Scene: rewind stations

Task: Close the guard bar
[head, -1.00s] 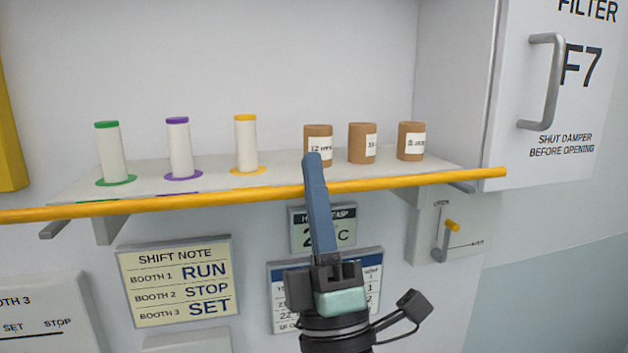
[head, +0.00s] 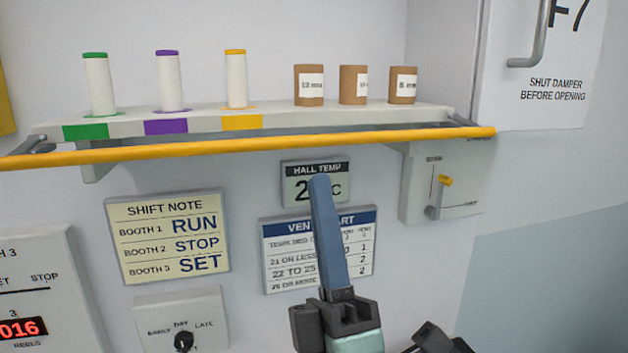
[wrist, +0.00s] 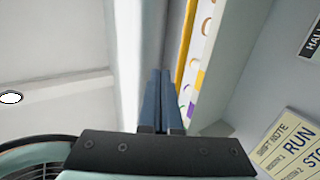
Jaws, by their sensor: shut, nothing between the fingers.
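The guard bar (head: 250,149) is a long yellow rod. It runs across the front of the shelf (head: 372,121), just below the shelf's front edge and standing out from it. In the wrist view the bar (wrist: 188,45) runs just right of my fingers. My gripper (head: 319,180) is shut and empty, with its blue fingers pointing up. In the head view its tips are below the bar with a gap between, over the hall temp sign. The fingers also show in the wrist view (wrist: 160,80). I see no contact with the bar.
White spools (head: 168,82) and brown cardboard cores (head: 308,86) stand on the shelf. Below are a shift note (head: 168,236), a vent chart (head: 290,258) and a lever panel (head: 418,190). A filter door with a handle (head: 540,35) is at the upper right.

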